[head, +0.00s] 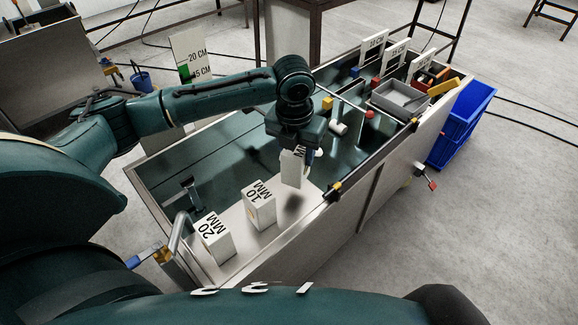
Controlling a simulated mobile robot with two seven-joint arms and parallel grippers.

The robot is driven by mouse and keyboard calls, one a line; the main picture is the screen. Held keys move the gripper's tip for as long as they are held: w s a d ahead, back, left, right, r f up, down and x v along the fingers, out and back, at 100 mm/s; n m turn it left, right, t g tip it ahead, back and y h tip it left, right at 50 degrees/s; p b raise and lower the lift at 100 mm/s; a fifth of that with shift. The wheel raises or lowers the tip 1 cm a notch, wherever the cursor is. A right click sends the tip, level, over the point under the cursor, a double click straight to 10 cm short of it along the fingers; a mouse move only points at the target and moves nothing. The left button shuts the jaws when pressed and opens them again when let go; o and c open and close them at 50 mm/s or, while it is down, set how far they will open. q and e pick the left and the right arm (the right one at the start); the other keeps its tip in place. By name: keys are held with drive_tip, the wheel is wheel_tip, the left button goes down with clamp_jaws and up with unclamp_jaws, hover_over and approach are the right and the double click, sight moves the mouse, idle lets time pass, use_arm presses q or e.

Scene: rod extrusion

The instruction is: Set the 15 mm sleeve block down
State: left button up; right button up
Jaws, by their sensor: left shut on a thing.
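My left gripper (300,148) points down over the pale plate (232,262) and is shut on the white sleeve block (291,171). The block is upright, its label is mostly covered by the gripper, and only part of the lettering shows. A dark shadow lies on the plate just below it, and the block looks a little above the plate. The 10 mm block (259,206) and the 20 mm block (216,238) stand in a row on the plate, to the lower left of the held block. My right gripper is out of view.
The plate lies inside a long metal trough (356,206) with raised walls. A grey tray (399,98), small coloured blocks and marked signs (396,58) are at its far end. Blue bins (461,122) stand beside it on the right. A 20/15 cm gauge board (190,56) stands behind.

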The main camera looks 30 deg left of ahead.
sight(296, 169)
use_arm(q)
drive_tip(key=shift+f, duration=2.7)
drive_tip(key=shift+f, duration=0.1)
drive_tip(key=o, duration=1.2)
drive_tip(key=r, duration=0.3)
drive_tip(key=s+r, duration=0.1)
drive_tip(key=r, duration=0.7)
drive_tip(key=shift+s+r+p, duration=0.15)
drive_tip(key=shift+r+p, duration=0.1)
drive_tip(key=shift+p, duration=0.15)
drive_tip(key=shift+r, duration=0.35)
drive_tip(key=shift+d+f, duration=0.1)
drive_tip(key=shift+d, duration=0.05)
